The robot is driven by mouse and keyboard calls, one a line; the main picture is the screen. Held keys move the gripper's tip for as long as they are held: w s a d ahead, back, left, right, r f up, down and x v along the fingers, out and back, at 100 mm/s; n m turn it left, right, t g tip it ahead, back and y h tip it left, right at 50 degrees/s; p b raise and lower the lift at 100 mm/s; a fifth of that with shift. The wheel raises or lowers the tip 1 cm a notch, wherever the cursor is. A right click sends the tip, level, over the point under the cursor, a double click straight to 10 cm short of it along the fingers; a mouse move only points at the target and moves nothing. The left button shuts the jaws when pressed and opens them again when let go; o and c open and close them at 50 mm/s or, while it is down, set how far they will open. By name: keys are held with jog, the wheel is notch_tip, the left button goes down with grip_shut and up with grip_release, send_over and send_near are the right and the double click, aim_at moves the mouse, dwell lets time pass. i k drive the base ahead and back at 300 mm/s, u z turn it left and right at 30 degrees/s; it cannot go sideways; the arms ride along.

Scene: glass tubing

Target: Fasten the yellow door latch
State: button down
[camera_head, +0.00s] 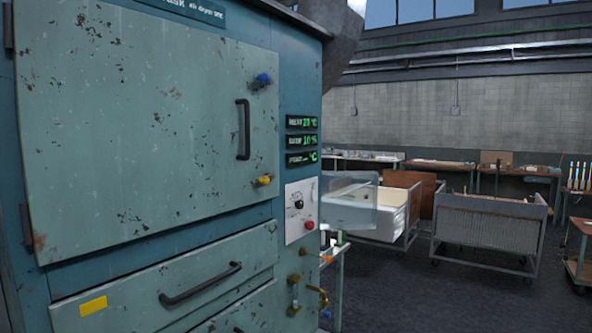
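The yellow door latch (263,181) is a small yellow-tipped piece at the lower right edge of the large door, below the dark handle. It is small, and I cannot tell its exact position relative to a catch. The large pale green door (140,130) with chipped paint lies against the front of the blue-green cabinet and looks closed. A similar blue latch (262,79) sits at the door's upper right edge. The dark vertical door handle (243,129) is between the two latches. My gripper is not in view.
A control panel (301,211) with a black knob and red button is right of the door. Below is a drawer with a dark handle (200,284). Brass valve fittings (294,294) stick out at lower right. Carts (489,236) stand farther right, with open dark floor in front.

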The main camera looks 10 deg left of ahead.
aim_at(265, 179)
jog(key=u, duration=0.25)
jog(key=i, duration=0.85)
jog(key=u, duration=1.15)
jog(key=i, duration=0.45)
jog(key=u, duration=0.4)
